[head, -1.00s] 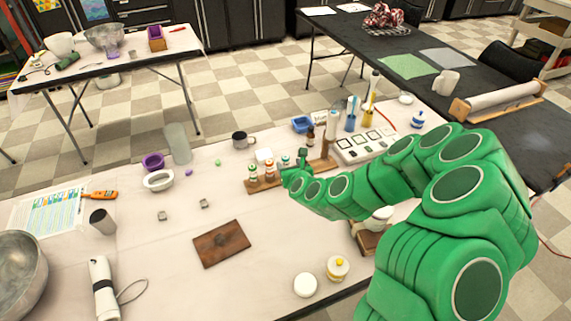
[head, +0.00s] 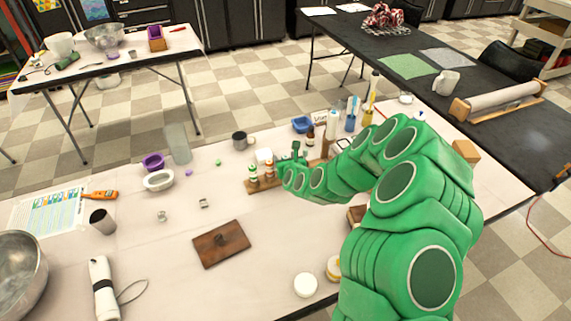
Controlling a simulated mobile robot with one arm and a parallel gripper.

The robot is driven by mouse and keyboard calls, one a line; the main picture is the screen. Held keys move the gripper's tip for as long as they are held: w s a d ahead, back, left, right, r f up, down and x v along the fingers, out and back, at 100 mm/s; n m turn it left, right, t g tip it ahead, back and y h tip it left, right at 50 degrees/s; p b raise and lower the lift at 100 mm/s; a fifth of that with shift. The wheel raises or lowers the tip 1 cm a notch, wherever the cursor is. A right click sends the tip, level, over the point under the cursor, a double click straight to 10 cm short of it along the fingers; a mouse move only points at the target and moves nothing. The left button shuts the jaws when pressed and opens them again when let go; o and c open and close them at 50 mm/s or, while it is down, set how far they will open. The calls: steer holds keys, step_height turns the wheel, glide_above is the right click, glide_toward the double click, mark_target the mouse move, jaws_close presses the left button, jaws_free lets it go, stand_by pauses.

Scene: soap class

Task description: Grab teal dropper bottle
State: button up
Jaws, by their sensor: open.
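A wooden rack (head: 262,185) stands at the back middle of the near table. It holds small dropper bottles: one with a green band (head: 253,173) at its left and one with an orange-red band (head: 269,171) beside it. My gripper (head: 294,160) is over the right part of the rack, close to the bottles. Its jaws are small in view and open. I cannot make out the teal dropper bottle now; my gripper covers the place right of the orange-red one. I cannot tell whether the jaws are around it or touching it.
A dark mug (head: 241,140), a blue tray (head: 303,124) and a brown bottle (head: 310,139) stand behind the rack. A brown board (head: 221,244) lies in front. My arm hides much of the table's right side.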

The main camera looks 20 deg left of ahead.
steer(key=shift+w+a+f, duration=0.1)
steer(key=shift+w+a, duration=0.15)
steer(key=shift+c, duration=0.2)
steer(key=c, duration=1)
steer(key=shift+r, duration=4.95)
